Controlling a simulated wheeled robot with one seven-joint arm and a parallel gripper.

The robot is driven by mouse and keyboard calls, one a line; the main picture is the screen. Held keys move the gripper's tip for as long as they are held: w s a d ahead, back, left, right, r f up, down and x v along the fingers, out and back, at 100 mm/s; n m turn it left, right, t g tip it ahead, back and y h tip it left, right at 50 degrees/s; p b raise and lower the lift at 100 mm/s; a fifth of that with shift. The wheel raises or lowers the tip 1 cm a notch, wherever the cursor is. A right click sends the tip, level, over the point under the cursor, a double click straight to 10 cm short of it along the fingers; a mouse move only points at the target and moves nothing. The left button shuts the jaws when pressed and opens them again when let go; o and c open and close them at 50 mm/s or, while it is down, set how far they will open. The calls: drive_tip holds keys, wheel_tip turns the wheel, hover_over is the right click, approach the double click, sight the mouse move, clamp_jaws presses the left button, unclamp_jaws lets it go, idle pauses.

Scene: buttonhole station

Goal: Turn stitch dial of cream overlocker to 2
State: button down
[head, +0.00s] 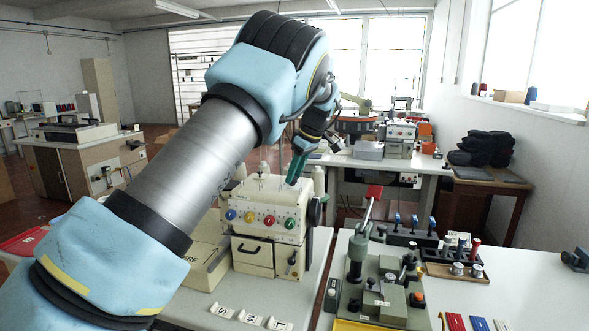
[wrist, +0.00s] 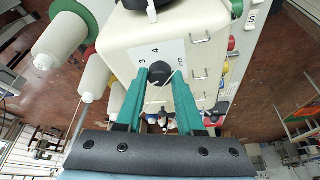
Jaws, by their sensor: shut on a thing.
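The cream overlocker (head: 262,200) stands on the white table, with coloured tension knobs across its front. In the wrist view its cream casing (wrist: 130,38) fills the upper middle. The stitch dial (wrist: 158,70) is a black knob on a white plate (wrist: 171,51) where the numbers 3 and 4 can be read; other markings are covered or too small. My gripper (wrist: 163,78), with teal fingers, is shut on the dial, one finger on each side. In the head view my gripper (head: 297,167) reaches down to the machine's top; the dial is hidden there. I cannot tell the dial's setting.
Thread cones (wrist: 68,35) stand close beside my gripper. A dark handwheel (head: 315,211) is on the machine's right side. A green press (head: 372,280) stands to the right, and S, M and L labels (head: 248,317) lie in front. My arm crosses the left foreground.

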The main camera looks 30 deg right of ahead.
drive_tip(key=shift+n, duration=0.4)
drive_tip(key=c, duration=0.5)
unclamp_jaws()
drive_tip(key=b+v, duration=0.2)
drive_tip(key=v, duration=0.8)
drive_tip(key=shift+d+r, duration=0.15)
drive_tip(key=shift+r, duration=0.25)
